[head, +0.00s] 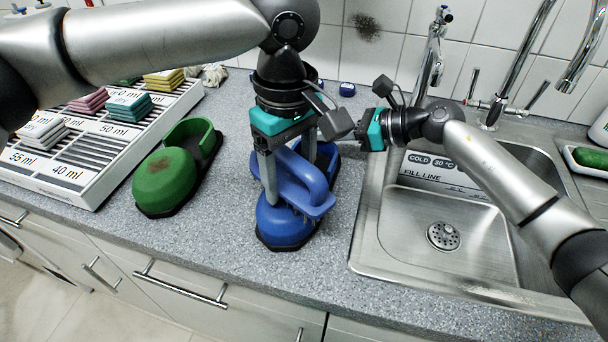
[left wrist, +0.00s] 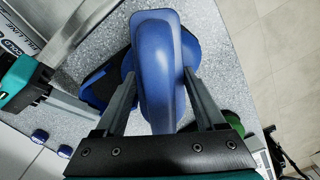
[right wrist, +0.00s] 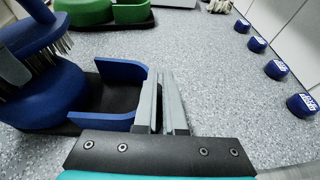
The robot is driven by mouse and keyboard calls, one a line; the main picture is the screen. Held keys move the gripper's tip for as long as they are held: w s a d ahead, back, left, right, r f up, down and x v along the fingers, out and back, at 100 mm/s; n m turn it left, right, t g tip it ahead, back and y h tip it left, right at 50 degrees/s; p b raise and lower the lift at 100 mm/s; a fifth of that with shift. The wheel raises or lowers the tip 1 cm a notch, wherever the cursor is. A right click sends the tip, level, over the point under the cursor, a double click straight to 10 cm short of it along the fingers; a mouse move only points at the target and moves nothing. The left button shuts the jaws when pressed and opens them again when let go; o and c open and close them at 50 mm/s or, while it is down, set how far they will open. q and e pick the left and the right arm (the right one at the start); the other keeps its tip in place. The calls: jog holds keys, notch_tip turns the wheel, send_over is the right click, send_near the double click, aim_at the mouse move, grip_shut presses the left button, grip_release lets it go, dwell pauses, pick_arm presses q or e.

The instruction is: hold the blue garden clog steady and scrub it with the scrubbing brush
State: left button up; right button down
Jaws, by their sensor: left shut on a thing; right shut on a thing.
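The blue garden clog (head: 283,226) stands on the worktop, toe towards the front edge; its low heel wall (right wrist: 124,70) shows in the right wrist view. My left gripper (head: 312,195) is shut on the blue scrubbing brush (head: 302,182), which also shows between the fingers in the left wrist view (left wrist: 158,65). The brush's bristles (right wrist: 52,52) point down at the top of the toe; whether they touch is hard to tell. My right gripper (right wrist: 165,85) is shut at the edge of the heel wall; its fingertips are partly hidden in the head view.
A green clog (head: 168,184) stands to the left, brown-stained on its toe. A steel sink (head: 425,245) lies to the right. Several small dark-blue blocks (right wrist: 277,69) stand along the wall.

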pick_arm(q)
jog(key=a, duration=0.1)
jog(key=w+a, duration=0.1)
jog(key=a, duration=0.1)
jog(key=shift+w, duration=0.15)
jog(key=shift+r, duration=4.05)
pick_arm(e)
jog(key=c, duration=0.9)
grip_release()
jog(key=v, duration=1.2)
jog(key=shift+r, duration=0.15)
